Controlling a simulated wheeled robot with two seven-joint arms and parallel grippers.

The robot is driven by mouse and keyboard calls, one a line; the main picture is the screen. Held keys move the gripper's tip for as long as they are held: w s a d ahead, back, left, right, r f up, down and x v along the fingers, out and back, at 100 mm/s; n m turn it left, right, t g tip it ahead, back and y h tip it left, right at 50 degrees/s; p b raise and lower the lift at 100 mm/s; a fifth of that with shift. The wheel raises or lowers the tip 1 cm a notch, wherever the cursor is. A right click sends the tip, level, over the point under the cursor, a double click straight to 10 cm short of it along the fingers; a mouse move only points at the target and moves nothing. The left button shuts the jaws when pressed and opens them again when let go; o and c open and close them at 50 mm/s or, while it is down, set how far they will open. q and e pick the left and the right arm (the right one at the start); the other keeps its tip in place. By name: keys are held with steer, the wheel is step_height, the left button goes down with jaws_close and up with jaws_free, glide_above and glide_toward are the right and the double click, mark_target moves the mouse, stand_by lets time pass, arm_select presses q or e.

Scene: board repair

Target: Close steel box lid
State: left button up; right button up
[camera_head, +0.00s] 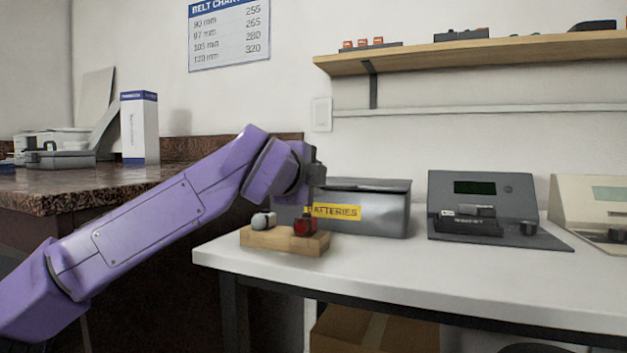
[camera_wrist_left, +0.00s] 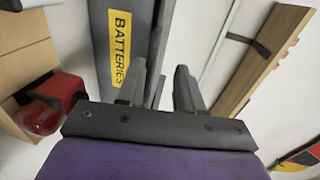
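The grey steel box (camera_head: 385,215) with a yellow BATTERIES label stands on the white bench. Its lid (camera_head: 370,185) lies along the top; I cannot tell for sure whether it is fully down. My left gripper (camera_head: 318,170) is at the box's upper left corner, with its fingers mostly hidden in the head view. In the left wrist view the box (camera_wrist_left: 142,50) runs up the middle, and the gripper's two fingers (camera_wrist_left: 168,88) stand apart near its top edge, with nothing clearly held between them. Contact with the lid cannot be made out. My right gripper is not in view.
A wooden block (camera_head: 285,241) with a white and a red part stands just in front of the box. A dark grey device (camera_head: 480,195) and a beige device (camera_head: 590,210) stand to the right. A wooden shelf (camera_head: 480,52) hangs above. The bench's front right is clear.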

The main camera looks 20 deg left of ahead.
arm_select(q)
steer(key=shift+s+r, duration=0.1)
steer(key=shift+s, duration=0.05)
steer(key=p+v, duration=0.1)
steer(key=v, duration=0.9)
steer(key=shift+p, duration=0.3)
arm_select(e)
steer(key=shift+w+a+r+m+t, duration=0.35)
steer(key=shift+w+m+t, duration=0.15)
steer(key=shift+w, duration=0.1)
arm_select(q)
steer(key=shift+s, duration=0.1)
